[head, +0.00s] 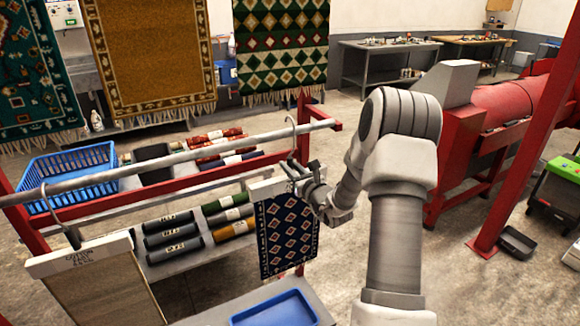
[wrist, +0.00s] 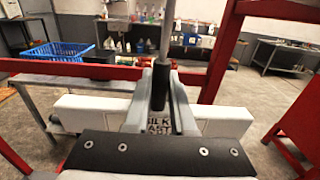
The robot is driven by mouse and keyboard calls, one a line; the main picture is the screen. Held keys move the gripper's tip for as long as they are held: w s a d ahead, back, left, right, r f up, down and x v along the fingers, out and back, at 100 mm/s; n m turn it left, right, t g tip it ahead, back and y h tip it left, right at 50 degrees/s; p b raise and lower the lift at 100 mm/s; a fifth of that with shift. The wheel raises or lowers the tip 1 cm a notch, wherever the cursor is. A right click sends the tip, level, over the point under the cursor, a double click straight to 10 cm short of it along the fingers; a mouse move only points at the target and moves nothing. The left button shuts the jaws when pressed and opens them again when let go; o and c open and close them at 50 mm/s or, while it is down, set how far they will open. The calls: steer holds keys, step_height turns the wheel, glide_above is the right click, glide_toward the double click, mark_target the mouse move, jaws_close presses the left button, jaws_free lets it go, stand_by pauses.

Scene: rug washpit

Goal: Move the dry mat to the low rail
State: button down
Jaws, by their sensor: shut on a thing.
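A small navy mat (head: 287,235) with red and white diamonds hangs from a white hanger bar (head: 268,187). The bar's hook rises to the grey rail (head: 190,157); whether it bears on the rail is unclear. My gripper (head: 299,170) is shut on the hanger's dark neck. In the wrist view my gripper (wrist: 161,88) clasps this neck above the white bar (wrist: 222,122), whose lettering is partly hidden. A tan mat (head: 105,292) hangs from another white bar (head: 80,254) at the left end of the rail. Which mat is dry cannot be told.
A red frame bar (head: 110,200) runs behind the grey rail. A red post (head: 515,165) and red machine (head: 470,115) stand right. Large rugs (head: 150,55) hang behind.

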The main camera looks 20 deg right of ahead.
steer(key=shift+f+b, duration=1.1)
steer(key=shift+f, duration=0.15)
